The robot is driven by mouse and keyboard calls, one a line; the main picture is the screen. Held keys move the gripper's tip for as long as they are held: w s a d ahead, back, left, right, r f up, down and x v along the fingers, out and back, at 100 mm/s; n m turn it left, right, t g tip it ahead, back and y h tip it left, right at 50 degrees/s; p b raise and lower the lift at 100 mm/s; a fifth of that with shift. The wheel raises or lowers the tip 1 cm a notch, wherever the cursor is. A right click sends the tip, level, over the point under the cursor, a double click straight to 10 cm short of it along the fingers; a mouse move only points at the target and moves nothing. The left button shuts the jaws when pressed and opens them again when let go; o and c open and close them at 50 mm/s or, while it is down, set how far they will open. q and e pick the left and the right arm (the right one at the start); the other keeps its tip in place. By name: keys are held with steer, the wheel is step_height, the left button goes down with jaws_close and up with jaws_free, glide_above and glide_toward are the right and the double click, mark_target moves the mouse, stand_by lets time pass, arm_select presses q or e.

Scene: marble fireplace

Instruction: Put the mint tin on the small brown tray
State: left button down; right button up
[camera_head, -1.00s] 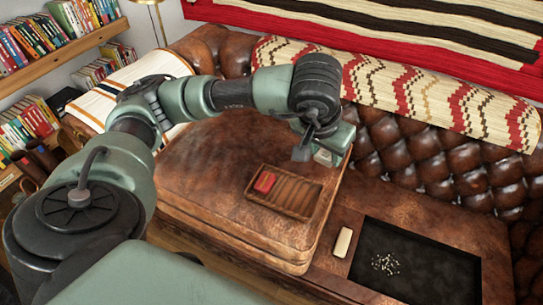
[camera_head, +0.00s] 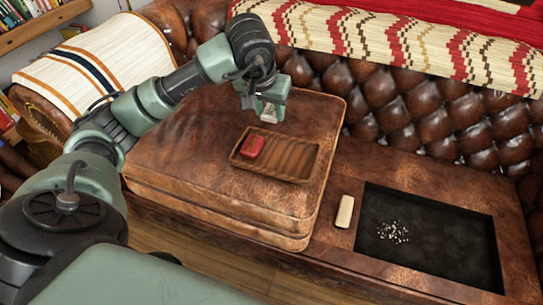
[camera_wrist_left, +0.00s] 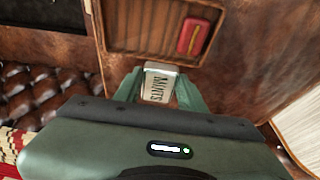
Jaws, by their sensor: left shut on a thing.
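The mint tin (camera_wrist_left: 158,83) is a small pale tin with "MINTS" lettering in the left wrist view. It also shows as a small light shape in the head view (camera_head: 268,114). My left gripper (camera_head: 264,106) is shut on it, at the far side of the small brown tray (camera_head: 300,179). The tray lies on a brown leather cushion and has a ribbed floor. In the left wrist view, the tin is just beside the tray's near rim (camera_wrist_left: 125,54); its height above the cushion is hard to tell. My right gripper is not in view.
A red item (camera_head: 252,146) lies at the tray's left end; the rest of the tray is bare. The leather cushion (camera_head: 185,160) surrounds it. To the right are a cream bar (camera_head: 345,211) and a dark recessed panel (camera_head: 430,240) with pale bits. A tufted backrest (camera_head: 420,115) rises behind.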

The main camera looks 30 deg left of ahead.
arm_select(q)
steer(key=b, duration=0.2)
glide_above(271, 157)
steer(key=s, duration=0.1)
steer(key=f, duration=1)
steer(key=shift+s+d+f, duration=0.15)
steer(key=shift+s+d, duration=0.05)
steer(key=shift+f, duration=2.45)
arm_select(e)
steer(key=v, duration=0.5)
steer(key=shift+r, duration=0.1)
arm_select(q)
steer(key=shift+b, duration=0.3)
steer(key=shift+f, duration=0.1)
steer(key=c, duration=1.1)
jaws_free()
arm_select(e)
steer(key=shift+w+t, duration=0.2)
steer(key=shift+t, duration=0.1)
